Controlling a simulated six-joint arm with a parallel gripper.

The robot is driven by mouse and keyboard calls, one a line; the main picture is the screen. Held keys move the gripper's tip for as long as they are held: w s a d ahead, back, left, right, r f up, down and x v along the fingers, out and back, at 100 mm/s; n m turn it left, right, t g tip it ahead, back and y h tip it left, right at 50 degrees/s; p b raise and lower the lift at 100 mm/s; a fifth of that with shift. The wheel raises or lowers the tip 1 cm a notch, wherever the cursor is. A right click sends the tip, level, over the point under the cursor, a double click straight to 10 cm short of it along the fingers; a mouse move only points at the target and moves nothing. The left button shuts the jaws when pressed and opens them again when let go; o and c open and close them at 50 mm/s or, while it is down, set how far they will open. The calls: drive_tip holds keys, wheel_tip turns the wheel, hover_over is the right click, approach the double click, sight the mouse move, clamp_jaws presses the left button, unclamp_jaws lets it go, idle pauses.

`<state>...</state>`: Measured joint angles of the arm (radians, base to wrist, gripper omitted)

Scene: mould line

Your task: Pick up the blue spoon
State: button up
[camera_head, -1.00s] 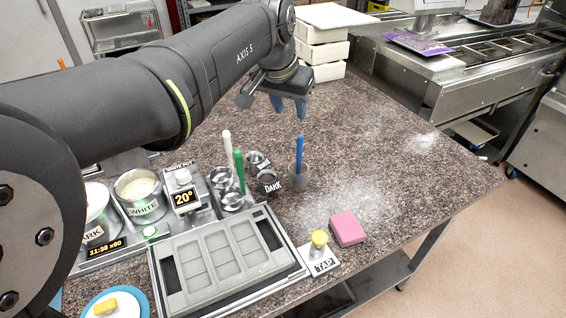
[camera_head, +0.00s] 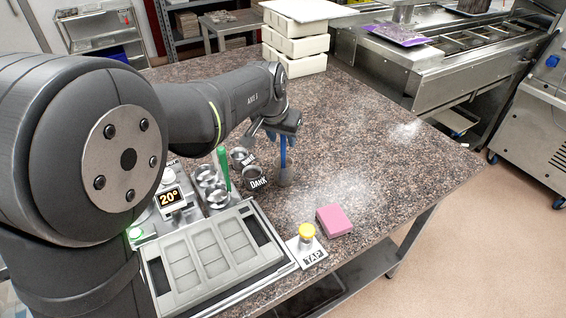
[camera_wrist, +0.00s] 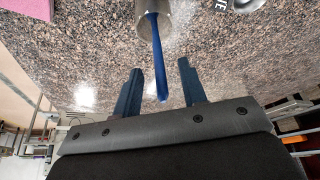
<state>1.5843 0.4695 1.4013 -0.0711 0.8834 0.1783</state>
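The blue spoon (camera_head: 283,152) stands upright in a small metal cup (camera_head: 285,176) on the granite table. In the wrist view the spoon's blue handle (camera_wrist: 157,60) points from the cup (camera_wrist: 153,24) toward my gripper (camera_wrist: 160,84). Its tip lies between the two blue fingers, with a gap to each side. My gripper is open and holds nothing. In the head view my gripper (camera_head: 277,138) is at the spoon's upper end, partly covering it.
A green-handled tool (camera_head: 223,168) stands in metal cups left of the spoon. A cup labelled DARK (camera_head: 256,178) is close by. The grey mould (camera_head: 215,255), TAP button (camera_head: 307,233) and pink block (camera_head: 334,220) are in front. White boxes (camera_head: 297,45) are stacked behind.

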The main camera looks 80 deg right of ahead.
sight(283, 156)
drive_tip(key=shift+x, duration=1.25)
clamp_jaws()
drive_tip(key=shift+r, duration=0.1)
